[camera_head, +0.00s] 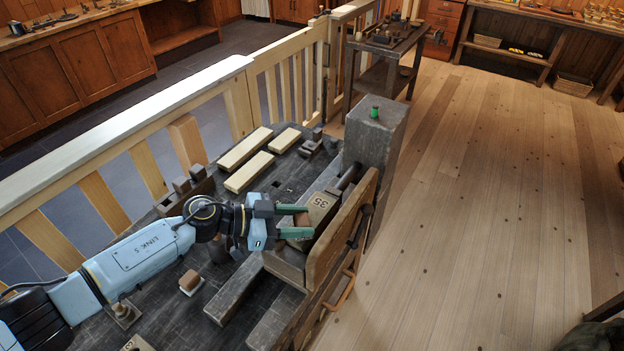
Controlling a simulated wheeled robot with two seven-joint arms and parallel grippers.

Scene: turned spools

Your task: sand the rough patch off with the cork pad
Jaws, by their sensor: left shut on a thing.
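My left gripper (296,221) reaches in from the left with its two green fingers around a small brown block. The block shows only in part between the fingers; it may be the cork pad (302,220), but I cannot be sure. The fingertips are right beside a wooden block marked 35 (321,204) at the wooden vise (344,225). I cannot tell whether the held block touches it. No rough patch can be made out. My right gripper is not in view.
The dark workbench (228,180) carries several pale boards (245,148) and a small brown block on a pale base (191,282). A green spool (374,112) stands on the thick post (376,135). A pale railing (130,120) runs behind. The plank floor (490,200) at right is mostly clear.

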